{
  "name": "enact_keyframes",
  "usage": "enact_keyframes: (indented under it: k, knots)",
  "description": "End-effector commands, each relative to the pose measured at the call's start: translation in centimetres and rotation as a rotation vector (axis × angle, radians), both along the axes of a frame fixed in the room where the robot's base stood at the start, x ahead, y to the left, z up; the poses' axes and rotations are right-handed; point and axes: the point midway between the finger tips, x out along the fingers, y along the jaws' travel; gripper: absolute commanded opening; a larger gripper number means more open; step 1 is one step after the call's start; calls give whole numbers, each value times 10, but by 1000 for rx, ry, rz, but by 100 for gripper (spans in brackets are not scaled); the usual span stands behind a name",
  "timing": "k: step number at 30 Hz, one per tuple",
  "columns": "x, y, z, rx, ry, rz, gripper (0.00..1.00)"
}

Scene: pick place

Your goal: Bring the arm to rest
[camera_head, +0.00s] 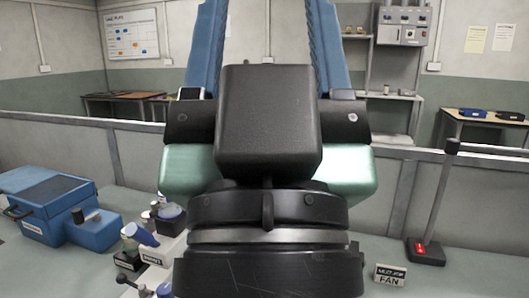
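My gripper (268,8) fills the middle of the camera_head view, seen from its black body side and pointing up and away. Two blue fingers rise from its black housing to the top edge. They stand apart with the back wall visible between them. Their tips are cut off by the frame, so I cannot see whether anything is between them. A pale green block shows on both sides behind the black body. My gripper hides the middle of the workbench (461,264).
A blue box (47,203) and several small parts (152,240) lie on the left of the bench. A low grey partition (404,180) runs behind. Farther back are tables and a wall cabinet (404,25).

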Motion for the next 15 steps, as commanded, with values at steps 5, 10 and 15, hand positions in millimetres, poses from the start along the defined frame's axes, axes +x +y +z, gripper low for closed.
enact_keyframes:
  k: [5, 10, 15]
  knots:
    - [1, 1, 73, 1, 4, 2, 62]
    - [2, 1, 122, 1, 5, 4, 62]
    - [2, 2, 156, 1, 6, 5, 62]
